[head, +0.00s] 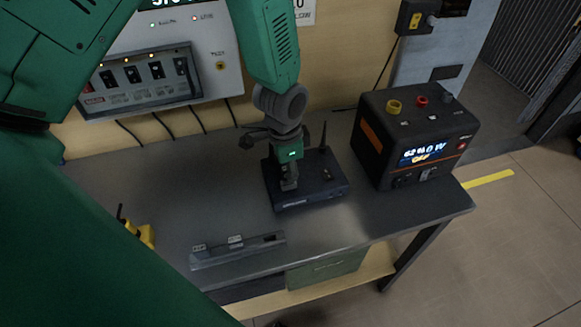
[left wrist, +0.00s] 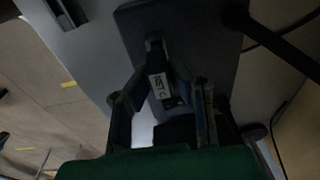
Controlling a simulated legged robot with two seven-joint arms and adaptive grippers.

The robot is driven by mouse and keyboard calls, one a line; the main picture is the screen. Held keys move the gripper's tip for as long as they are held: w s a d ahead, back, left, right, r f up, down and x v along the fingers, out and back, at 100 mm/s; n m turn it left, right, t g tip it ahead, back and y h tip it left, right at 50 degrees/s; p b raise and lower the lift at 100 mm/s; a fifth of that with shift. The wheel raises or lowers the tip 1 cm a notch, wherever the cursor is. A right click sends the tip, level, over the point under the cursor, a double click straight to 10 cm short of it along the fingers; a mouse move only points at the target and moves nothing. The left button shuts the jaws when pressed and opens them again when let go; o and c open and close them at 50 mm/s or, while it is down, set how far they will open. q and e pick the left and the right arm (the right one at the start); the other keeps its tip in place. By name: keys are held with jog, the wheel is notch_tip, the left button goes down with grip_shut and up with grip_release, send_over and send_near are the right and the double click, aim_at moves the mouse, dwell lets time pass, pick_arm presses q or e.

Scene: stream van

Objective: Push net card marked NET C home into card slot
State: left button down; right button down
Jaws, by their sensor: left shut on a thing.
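My left gripper (head: 289,178) points down onto a dark blue box with antennas (head: 325,183), which stands on the grey bench. In the left wrist view the gripper's fingers (left wrist: 160,68) are closed on a small card (left wrist: 158,86) with a white label. The label's letters are too blurred to read for certain. The card is over the dark box (left wrist: 135,25), its far end at or near the box top. The fingers hide the slot, so I cannot tell how deep the card sits. My right gripper is not in view.
A grey rack (head: 240,251) with small labelled pieces lies at the bench's front edge. A black power unit (head: 410,140) stands right of the box. A yellow object (head: 146,236) is at left. A wall panel with switches (head: 150,75) is behind. The bench between is clear.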

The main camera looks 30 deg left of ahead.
pick_arm(q)
jog(key=shift+f+b, duration=0.35)
jog(key=shift+f, duration=0.5)
jog(key=c, duration=1.4)
grip_release()
jog(key=shift+r, duration=0.15)
jog(key=r, duration=0.7)
jog(key=s+r, duration=0.1)
jog(key=r, duration=0.3)
jog(key=shift+a+r, duration=0.2)
jog(key=shift+r, duration=0.05)
jog(key=shift+f, duration=0.1)
